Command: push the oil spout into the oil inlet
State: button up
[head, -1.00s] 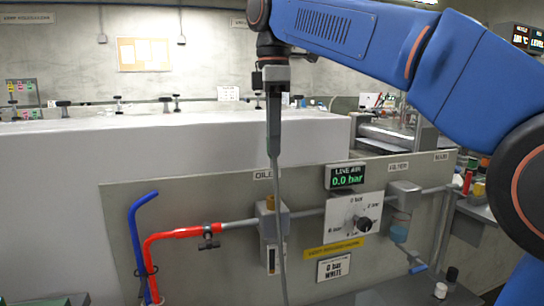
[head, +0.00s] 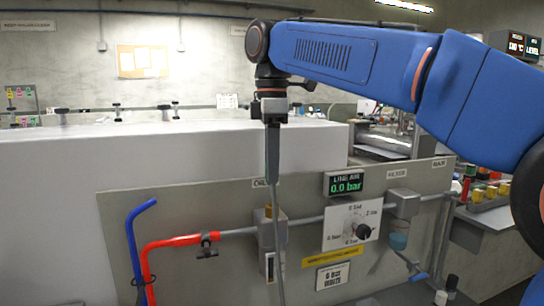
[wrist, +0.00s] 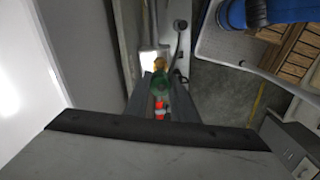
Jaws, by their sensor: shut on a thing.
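My gripper (head: 272,168) points straight down in front of the grey panel and is shut on a slim grey spout (head: 278,240). The spout runs down from the fingertips across the front of the oiler and leaves the bottom of the head view. The oil inlet is not clearly distinguishable. In the wrist view my gripper (wrist: 160,92) shows dark jaws, with green, amber and red parts between and beyond them. Contact between spout and oiler cannot be told.
The panel (head: 190,200) carries a red pipe (head: 170,243), a blue pipe (head: 133,235), a pressure display (head: 344,183) reading 0.0 bar, a dial (head: 352,228) and a filter (head: 402,205). A white block (head: 170,155) stands behind it. Open floor shows right in the wrist view.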

jog(key=shift+f, duration=0.7)
jog(key=shift+f, duration=1.45)
dwell(1.1)
jog(key=o, duration=1.1)
notch_tip(320, 180, up, 12)
jog(key=shift+f, duration=0.1)
